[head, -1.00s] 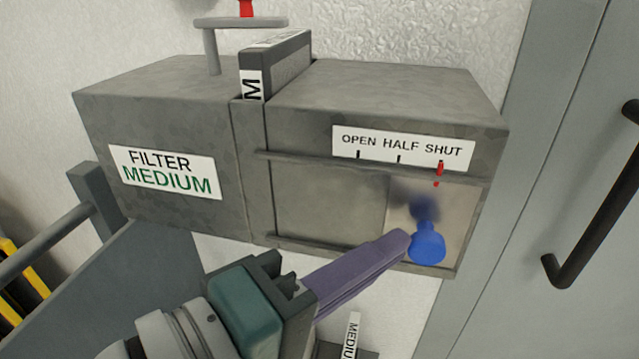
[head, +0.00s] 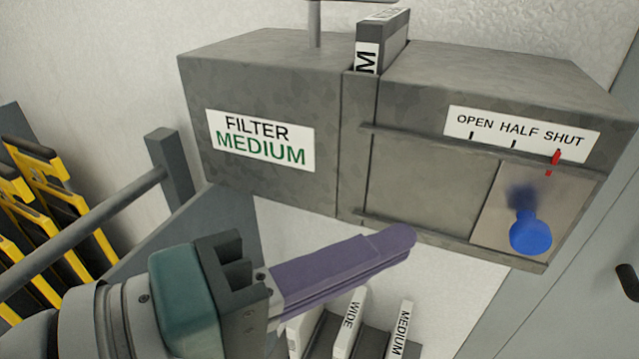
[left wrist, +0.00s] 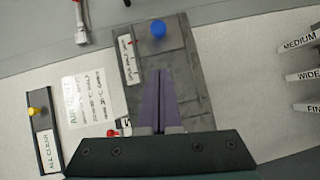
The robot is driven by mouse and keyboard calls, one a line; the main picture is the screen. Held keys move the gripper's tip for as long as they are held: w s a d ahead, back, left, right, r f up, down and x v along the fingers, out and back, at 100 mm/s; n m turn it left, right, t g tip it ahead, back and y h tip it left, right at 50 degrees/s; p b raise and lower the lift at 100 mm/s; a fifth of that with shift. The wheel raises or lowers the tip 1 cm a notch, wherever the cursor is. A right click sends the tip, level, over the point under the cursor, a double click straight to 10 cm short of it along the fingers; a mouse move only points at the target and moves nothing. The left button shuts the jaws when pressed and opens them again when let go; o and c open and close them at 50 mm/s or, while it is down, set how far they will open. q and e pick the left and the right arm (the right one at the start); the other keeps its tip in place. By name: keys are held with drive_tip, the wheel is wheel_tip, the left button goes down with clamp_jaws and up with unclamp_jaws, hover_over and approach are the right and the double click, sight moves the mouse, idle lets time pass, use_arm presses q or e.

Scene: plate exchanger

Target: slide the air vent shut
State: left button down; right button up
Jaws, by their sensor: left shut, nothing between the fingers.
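The air vent is a sliding plate (head: 495,208) with a blue knob (head: 530,232), on the front of a grey metal box (head: 262,95). The plate is at the right end of its rails, and its red pointer (head: 555,162) lines up with SHUT on the OPEN HALF SHUT label (head: 520,132). My left gripper (head: 402,238) is shut and empty, below the box and left of the knob, apart from it. In the left wrist view the blue knob (left wrist: 158,29) is beyond the closed purple fingers (left wrist: 158,75). My right gripper is not in view.
A filter marked M (head: 385,42) stands in the box's slot. Below are filters labelled WIDE (head: 350,322) and MEDIUM (head: 403,325). A grey rail (head: 85,230) and yellow-edged racks (head: 40,190) are at left. A grey cabinet stands at right.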

use_arm(q)
drive_tip(key=shift+b+v, duration=0.3)
drive_tip(key=shift+v, duration=1.85)
